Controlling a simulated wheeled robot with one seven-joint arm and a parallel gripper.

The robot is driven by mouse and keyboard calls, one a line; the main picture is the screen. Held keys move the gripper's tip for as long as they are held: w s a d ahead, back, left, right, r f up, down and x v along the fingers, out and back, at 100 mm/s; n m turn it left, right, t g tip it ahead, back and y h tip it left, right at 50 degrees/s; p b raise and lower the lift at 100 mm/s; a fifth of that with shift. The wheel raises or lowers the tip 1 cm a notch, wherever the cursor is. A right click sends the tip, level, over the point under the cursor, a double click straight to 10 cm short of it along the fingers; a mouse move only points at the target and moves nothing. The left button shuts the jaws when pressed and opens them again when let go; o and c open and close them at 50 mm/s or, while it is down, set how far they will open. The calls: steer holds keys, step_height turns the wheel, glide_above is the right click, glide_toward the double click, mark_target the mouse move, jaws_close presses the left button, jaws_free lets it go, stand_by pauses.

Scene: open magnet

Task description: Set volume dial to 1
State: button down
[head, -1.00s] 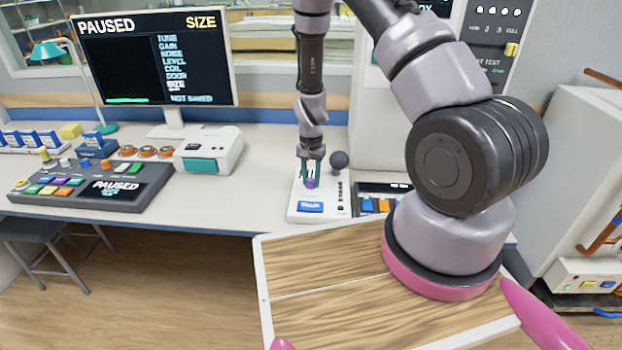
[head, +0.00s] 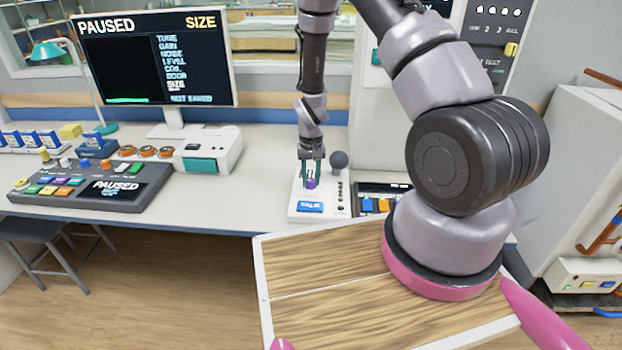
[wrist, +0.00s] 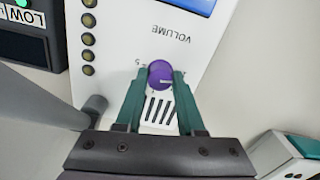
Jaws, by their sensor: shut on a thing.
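The volume dial is a purple round knob (wrist: 160,75) on a white panel (wrist: 130,30) with the word VOLUME, seen upside down in the wrist view. My gripper (wrist: 158,80) has its two green fingers on either side of the knob, shut on it. A pale pointer mark shows on the knob's face. Small scale marks stand around it, but most are hidden or too small to read. In the head view the purple knob (head: 311,184) shows under my gripper (head: 312,176), on the white box with a blue display (head: 310,207).
A dark ball on a stalk (head: 339,160) stands behind the knob on the same box. A dark unit with coloured buttons (head: 382,200) is close at right. A white device with a teal front (head: 205,155) and a grey console (head: 95,185) stand at left.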

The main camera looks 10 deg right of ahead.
mark_target(311, 180)
steer(key=c, duration=0.5)
jaws_free()
step_height(311, 180, up, 11)
steer(key=shift+f, duration=0.1)
